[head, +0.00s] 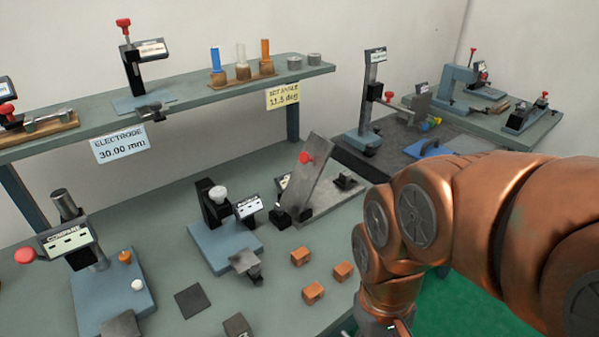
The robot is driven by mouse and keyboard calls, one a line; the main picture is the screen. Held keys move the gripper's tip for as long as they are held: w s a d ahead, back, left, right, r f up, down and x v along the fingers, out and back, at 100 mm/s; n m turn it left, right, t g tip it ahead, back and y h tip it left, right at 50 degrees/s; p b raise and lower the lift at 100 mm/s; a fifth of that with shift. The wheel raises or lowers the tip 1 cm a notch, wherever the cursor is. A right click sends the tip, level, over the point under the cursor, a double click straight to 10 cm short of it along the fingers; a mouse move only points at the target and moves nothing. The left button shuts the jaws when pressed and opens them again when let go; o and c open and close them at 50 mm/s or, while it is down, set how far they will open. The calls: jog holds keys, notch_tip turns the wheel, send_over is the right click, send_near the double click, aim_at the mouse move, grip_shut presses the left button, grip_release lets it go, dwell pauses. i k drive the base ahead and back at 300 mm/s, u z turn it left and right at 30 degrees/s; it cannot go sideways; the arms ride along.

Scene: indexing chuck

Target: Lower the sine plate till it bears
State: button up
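The sine plate (318,172) is a grey metal plate tilted steeply, with its upper end raised to the right. A red knob (305,158) sits at its left edge. Its flat grey base (335,202) lies on the bench, with small black blocks at either end. A small display, partly hidden, stands just behind and left of the plate. What supports the raised end is not clear from here. My copper-coloured arm comes in from the right and bends down to the bottom edge. My gripper's fingers are out of frame, so their state does not show.
Three orange blocks (312,292) lie in front of the sine plate. A blue-based gauge stand (225,245) stands to its left. A shelf (190,92) runs behind, bearing a yellow "set angle 11.5 deg" label (283,96). A dark mat (395,150) lies to the right.

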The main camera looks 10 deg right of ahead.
aim_at(316, 151)
jog(key=u, duration=0.1)
jog(key=k, duration=0.2)
jog(key=u, duration=1.25)
jog(key=i, duration=0.5)
jog(key=z, duration=0.05)
